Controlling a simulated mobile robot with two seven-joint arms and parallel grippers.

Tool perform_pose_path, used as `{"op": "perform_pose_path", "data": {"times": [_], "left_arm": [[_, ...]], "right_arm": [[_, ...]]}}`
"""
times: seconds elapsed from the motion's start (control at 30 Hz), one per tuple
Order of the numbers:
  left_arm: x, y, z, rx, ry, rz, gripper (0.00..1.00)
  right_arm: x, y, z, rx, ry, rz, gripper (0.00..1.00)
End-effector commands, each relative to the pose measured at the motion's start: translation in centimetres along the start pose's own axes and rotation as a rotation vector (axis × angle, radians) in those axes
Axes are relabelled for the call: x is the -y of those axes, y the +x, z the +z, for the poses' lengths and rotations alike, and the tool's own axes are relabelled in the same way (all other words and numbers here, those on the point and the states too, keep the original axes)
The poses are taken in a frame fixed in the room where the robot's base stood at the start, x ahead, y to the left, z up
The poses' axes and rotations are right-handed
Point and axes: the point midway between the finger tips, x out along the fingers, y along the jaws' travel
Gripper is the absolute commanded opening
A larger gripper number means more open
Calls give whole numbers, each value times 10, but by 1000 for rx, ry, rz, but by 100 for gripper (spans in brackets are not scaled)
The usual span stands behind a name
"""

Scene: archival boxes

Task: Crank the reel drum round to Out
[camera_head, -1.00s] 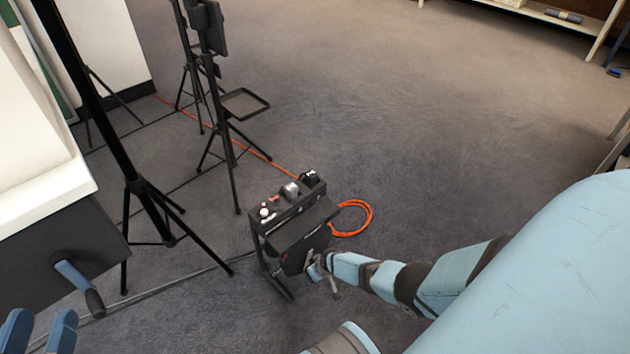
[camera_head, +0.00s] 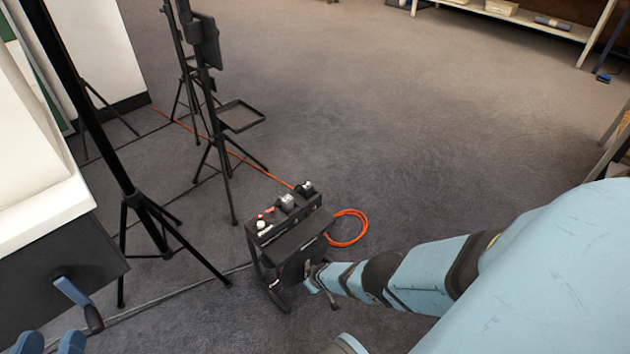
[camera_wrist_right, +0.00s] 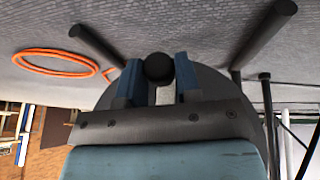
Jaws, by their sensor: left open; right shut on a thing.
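The cable reel (camera_head: 290,245), a dark stand with a drum low on its front side, stands on the floor. My right gripper (camera_head: 313,276) is at the drum's face. In the right wrist view, its two blue fingers (camera_wrist_right: 160,78) are shut on a round black crank knob (camera_wrist_right: 158,66). The dark drum disc (camera_wrist_right: 215,88) lies behind the fingers. The drum's markings, including any Out mark, cannot be read. My left gripper (camera_head: 48,342) is at the bottom left corner, open, with its fingers partly cut off by the frame.
An orange cable coil (camera_head: 347,228) lies beside the reel. Black tripod stands (camera_head: 137,200) are to the left. A dark box with a blue-armed crank (camera_head: 74,293) is above my left gripper. Open carpet lies behind; a shelf (camera_head: 510,18) stands far back.

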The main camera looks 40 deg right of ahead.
Motion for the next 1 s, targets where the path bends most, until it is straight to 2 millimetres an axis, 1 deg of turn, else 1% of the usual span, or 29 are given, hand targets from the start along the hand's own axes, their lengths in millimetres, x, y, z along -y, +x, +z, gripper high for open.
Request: {"op": "perform_pose_path", "data": {"times": [0.07, 0.1, 0.17, 0.2, 0.43, 0.57, 0.67, 0.73, 0.8, 1.0], "left_arm": [[0, 0, 0, 0, 0, 0, 43], [0, 0, 0, 0, 0, 0, 43], [0, 0, 0, 0, 1, 0, 43], [0, 0, 0, 0, 1, 0, 43], [1, -1, 0, 3, 7, 2, 43], [1, 0, -5, 6, 3, 6, 43], [0, 0, -13, 21, -32, 13, 43], [-9, -5, -7, 73, -126, 4, 43], [-17, -9, -6, 116, -202, 7, 43], [-22, -13, -30, 92, -298, -10, 43]], "right_arm": [[0, 0, 0, 0, 0, 0, 0], [0, 0, 0, 0, 0, 0, 38], [0, 0, 0, 0, 0, -1, 52], [0, 0, 0, 0, 0, -1, 56], [0, 0, 0, 0, 0, -1, 56], [0, -6, -1, 0, -1, -1, 56], [0, -17, -2, 1, -1, -1, 56], [0, -27, -3, 1, -2, -1, 56], [0, -38, -3, 0, -1, -1, 56], [-1, -68, -3, 1, -1, -1, 56]]}}
